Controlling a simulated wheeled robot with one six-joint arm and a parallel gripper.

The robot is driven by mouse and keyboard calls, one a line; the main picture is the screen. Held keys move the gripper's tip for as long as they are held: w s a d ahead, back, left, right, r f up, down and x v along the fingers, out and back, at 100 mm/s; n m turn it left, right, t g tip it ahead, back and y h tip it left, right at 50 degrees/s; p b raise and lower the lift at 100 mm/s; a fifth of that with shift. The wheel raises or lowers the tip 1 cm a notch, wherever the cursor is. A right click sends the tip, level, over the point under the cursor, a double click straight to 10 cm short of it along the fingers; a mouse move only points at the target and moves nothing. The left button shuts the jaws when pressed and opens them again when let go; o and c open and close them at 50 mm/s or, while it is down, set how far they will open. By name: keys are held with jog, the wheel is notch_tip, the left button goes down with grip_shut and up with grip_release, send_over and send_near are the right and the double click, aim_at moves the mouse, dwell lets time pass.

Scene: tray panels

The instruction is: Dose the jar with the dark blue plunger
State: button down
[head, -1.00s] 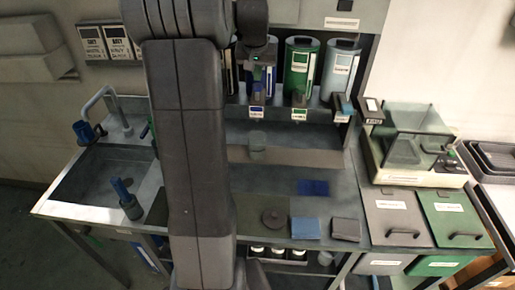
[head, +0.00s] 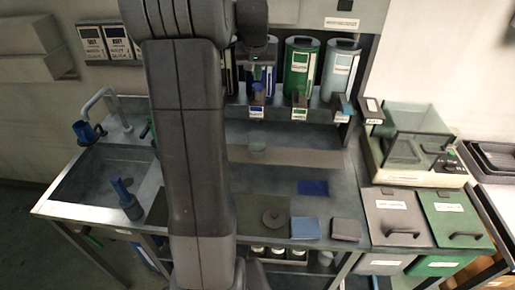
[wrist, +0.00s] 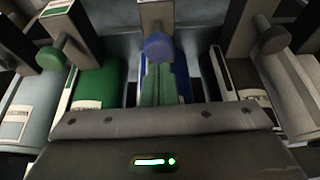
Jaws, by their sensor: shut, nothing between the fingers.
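The dark blue plunger (head: 258,92) sits at the front of the blue canister (head: 271,80) on the dispenser shelf. It shows as a round blue knob (wrist: 158,46) in the wrist view. The jar (head: 257,147), small and see-through, stands on the ledge below that plunger; its contents cannot be made out. My gripper (wrist: 158,75) is shut and empty, its green fingers pointing at the blue knob. In the head view my gripper (head: 258,72) is just above the plunger, partly hidden by my wrist. I cannot tell whether they touch.
A green canister (head: 300,65) and a pale canister (head: 342,68) with their own plungers stand to the right. A sink (head: 100,180) lies left. A glass-walled box (head: 415,130) is at right. Blue and dark pads lie on the counter.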

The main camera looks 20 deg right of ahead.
aim_at(257, 85)
jog(key=shift+f, duration=0.2)
jog(key=shift+f+b, duration=1.45)
jog(key=shift+f, duration=0.55)
jog(key=shift+r, duration=0.1)
jog(key=shift+r+p, duration=1.7)
jog(key=shift+r, duration=0.35)
jog(key=shift+f, duration=0.15)
